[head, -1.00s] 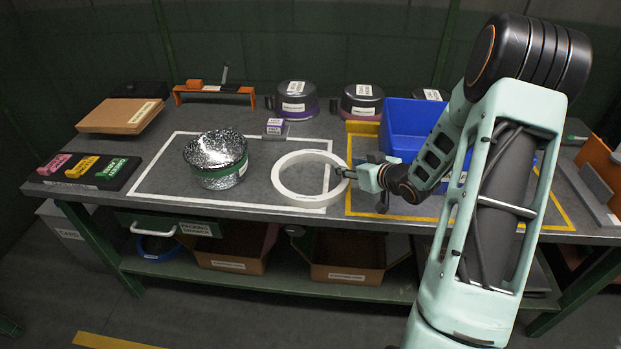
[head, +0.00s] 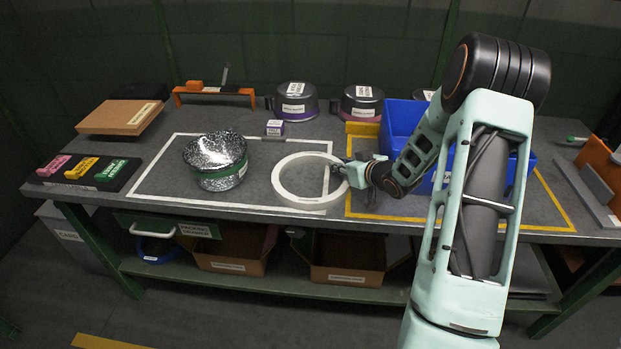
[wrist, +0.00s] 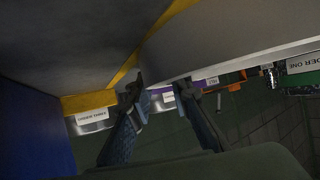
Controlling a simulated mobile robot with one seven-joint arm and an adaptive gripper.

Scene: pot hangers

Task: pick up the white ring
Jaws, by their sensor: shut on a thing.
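The white ring (head: 281,197) lies at the right side of the white-outlined area, its right edge reaching toward the yellow-outlined area. In the head view it looks flat and at or very near the table top; a small gap cannot be told. My gripper (head: 343,167) is at the ring's right edge and shut on its rim. In the wrist view the ring (wrist: 205,35) is a broad pale band running between the two fingertips of my gripper (wrist: 160,92). The exact finger contact is small and dark in the head view.
A speckled silver pot (head: 215,158) with a green band stands left of the ring. A blue bin (head: 400,115) stands behind my arm. Two dark pots (head: 296,103) (head: 361,103) stand at the back. A small purple box (head: 275,128) is behind the ring.

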